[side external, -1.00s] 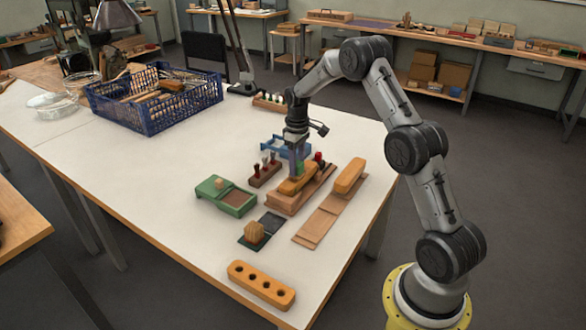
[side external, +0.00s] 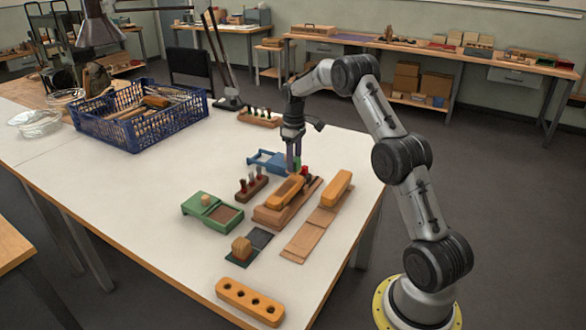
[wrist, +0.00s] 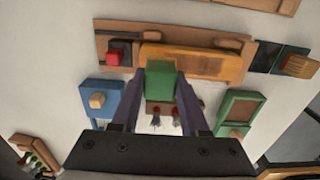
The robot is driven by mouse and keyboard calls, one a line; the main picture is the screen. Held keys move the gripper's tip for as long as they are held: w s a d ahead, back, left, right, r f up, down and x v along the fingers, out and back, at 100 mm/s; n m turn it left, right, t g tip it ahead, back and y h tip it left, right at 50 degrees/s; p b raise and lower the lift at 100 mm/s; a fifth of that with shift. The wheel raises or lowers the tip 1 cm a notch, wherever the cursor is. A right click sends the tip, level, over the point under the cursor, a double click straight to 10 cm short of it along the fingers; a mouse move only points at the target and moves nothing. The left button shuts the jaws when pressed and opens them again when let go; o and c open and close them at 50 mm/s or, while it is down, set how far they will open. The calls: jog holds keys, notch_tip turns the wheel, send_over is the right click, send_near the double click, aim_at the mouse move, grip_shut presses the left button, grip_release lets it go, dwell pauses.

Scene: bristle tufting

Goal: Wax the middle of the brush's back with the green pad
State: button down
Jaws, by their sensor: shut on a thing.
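My gripper (wrist: 158,98) is shut on the green pad (wrist: 160,80), a small block that shows between the fingers in the wrist view. The brush (wrist: 195,64), an orange-brown wooden block, lies in a long wooden holder (wrist: 118,27), beside a red-knobbed part (wrist: 114,58). In the wrist view the pad overlaps the brush's near edge, left of its middle. In the side view my gripper (side external: 295,165) is above the far end of the brush (side external: 286,190). Contact between pad and brush cannot be told.
A blue tray (side external: 262,158) stands behind the holder, a tool rack (side external: 252,188) and a green box (side external: 213,213) to its left. Another orange block (side external: 335,188) lies on a board at right. An orange block with holes (side external: 250,302) lies in front. A blue crate (side external: 140,125) stands farther back.

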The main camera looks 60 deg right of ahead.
jog(key=shift+r, duration=2.5)
